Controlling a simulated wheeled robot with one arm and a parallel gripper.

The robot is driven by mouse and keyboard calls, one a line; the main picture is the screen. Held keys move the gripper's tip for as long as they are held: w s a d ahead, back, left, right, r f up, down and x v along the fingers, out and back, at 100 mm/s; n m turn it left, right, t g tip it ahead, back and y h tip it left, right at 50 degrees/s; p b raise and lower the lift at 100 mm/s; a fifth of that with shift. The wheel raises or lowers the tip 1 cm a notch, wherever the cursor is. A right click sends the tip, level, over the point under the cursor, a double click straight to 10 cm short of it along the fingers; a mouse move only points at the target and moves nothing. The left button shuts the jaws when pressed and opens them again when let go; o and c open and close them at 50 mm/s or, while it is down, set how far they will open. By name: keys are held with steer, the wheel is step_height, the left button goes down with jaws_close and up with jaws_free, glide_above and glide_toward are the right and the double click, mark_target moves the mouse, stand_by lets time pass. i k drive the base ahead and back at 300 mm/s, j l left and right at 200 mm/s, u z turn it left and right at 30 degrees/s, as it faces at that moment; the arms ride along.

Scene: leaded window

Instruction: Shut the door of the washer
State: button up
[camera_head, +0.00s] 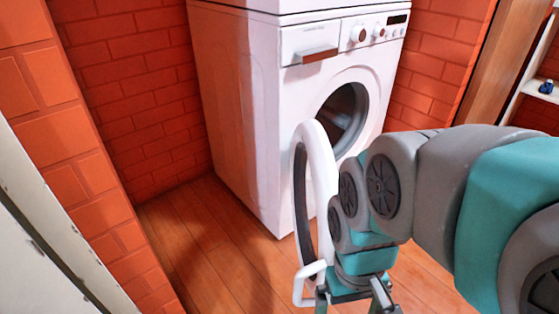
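The white washer (245,110) stands in a brick alcove, with its round opening (345,115) uncovered. Its round door (322,170) has a white rim and is swung open, standing out from the front and seen nearly edge-on. A white loop handle (300,287) shows at the door's lower edge. My gripper (350,303) is at the bottom of the view, just right of the handle. Its fingers are spread apart, and their tips are cut off by the frame's edge. I cannot tell whether the left finger touches the handle. My arm hides part of the door's right side and the washer's lower front.
Brick walls (130,85) stand close on both sides of the washer. A pale panel (50,240) is at the lower left. A wooden post (505,60) and a shelf with a small blue item (546,87) are at the right. The wooden floor (215,250) left of the door is clear.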

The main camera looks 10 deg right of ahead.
mark_target(310, 141)
steer(key=k+j+u, duration=0.1)
steer(key=j, duration=0.3)
steer(key=k+j, duration=0.1)
steer(key=j, duration=0.3)
steer(key=j+u, duration=0.15)
steer(key=j, duration=0.25)
steer(key=k, duration=0.05)
